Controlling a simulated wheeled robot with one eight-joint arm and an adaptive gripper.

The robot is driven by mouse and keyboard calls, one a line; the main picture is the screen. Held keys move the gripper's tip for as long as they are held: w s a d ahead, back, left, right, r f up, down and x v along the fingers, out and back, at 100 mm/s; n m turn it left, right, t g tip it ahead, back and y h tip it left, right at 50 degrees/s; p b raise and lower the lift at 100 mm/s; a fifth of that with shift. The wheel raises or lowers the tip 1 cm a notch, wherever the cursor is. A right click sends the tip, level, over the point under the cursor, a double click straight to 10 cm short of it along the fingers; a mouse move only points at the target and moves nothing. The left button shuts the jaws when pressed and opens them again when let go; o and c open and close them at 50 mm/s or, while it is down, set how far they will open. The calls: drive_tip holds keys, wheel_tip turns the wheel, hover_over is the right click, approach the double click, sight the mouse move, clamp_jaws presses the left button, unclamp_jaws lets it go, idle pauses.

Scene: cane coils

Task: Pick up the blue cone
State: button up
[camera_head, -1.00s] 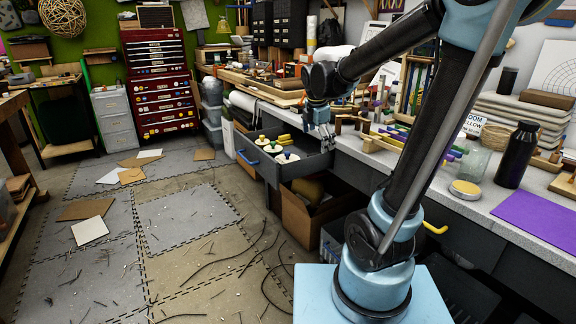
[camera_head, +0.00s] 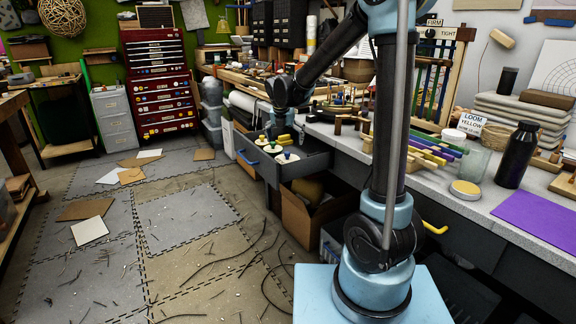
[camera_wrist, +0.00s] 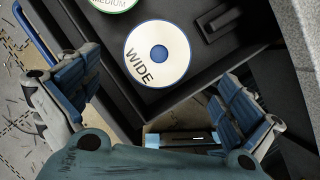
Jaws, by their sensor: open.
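The blue cone shows in the wrist view as a round blue top (camera_wrist: 160,53) at the middle of a white disc (camera_wrist: 177,70) marked WIDE, seen from above. It stands in an open dark drawer (camera_wrist: 105,72). In the head view, it seems to be the nearest white piece (camera_head: 287,158) in the drawer (camera_head: 315,160); it is small there. My gripper (camera_wrist: 158,105) is open and empty, with its fingers apart at left and right in the wrist view. The disc lies beyond the fingertips, up in that picture. In the head view, my gripper (camera_head: 281,122) is above the drawer.
Another white disc (camera_wrist: 115,4) with a green edge, marked MEDIUM, is beside it in the drawer. Yellow pieces (camera_head: 283,139) lie behind. The drawer's walls stand around the discs. A cardboard box (camera_head: 303,215) sits below, and the crowded workbench (camera_head: 345,130) borders the right.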

sight(288, 160)
drive_tip(key=shift+x, duration=6.8)
drive_tip(key=shift+s, duration=0.1)
drive_tip(key=c, duration=0.9)
